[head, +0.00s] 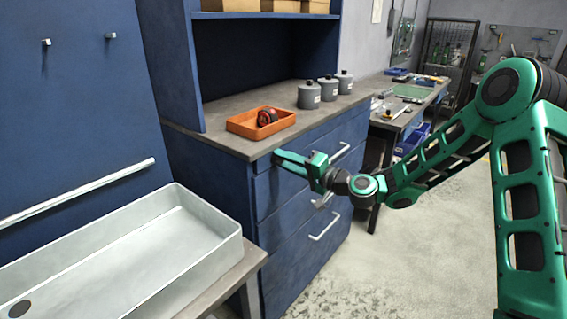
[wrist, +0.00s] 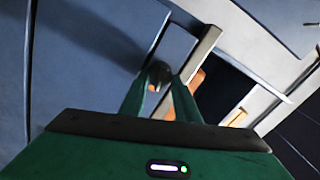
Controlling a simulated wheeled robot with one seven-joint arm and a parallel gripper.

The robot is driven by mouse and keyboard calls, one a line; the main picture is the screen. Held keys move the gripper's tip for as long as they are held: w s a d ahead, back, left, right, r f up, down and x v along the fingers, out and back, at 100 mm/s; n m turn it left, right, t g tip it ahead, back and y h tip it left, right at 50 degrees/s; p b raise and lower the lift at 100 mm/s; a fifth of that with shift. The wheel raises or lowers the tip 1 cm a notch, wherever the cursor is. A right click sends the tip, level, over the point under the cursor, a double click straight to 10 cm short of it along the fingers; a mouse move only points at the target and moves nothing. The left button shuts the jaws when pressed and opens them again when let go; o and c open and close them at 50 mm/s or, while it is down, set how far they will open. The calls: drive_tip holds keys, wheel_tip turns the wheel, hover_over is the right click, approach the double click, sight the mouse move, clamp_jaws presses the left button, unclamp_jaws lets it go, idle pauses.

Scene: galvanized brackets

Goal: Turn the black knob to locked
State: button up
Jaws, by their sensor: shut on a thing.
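My gripper (head: 279,158) reaches to the upper front of the blue drawer cabinet (head: 285,245), just under the worktop edge, near its left corner. In the wrist view its two green fingers (wrist: 160,85) come together on the black knob (wrist: 159,70), a small dark round shape against the blue front. The fingers are shut on it. In the head view the knob is hidden behind my gripper. Any marking on the knob or around it is too small or covered, so its turn position cannot be told.
An orange tray (head: 246,129) with red and dark items sits on the worktop above, near several grey canisters (head: 309,96). Drawer handles (head: 324,227) stick out below. A white sink (head: 215,243) stands at the left front. The floor (head: 400,265) at right is clear.

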drive_tip(key=m, duration=0.4)
drive_tip(key=shift+w+d+f, duration=0.1)
drive_tip(key=shift+d+f, duration=0.1)
drive_tip(key=shift+f, duration=0.15)
idle(0.4)
drive_tip(key=o, duration=1)
drive_tip(key=shift+a, duration=0.1)
drive_tip(key=v, duration=1)
drive_tip(key=shift+s+d, duration=0.3)
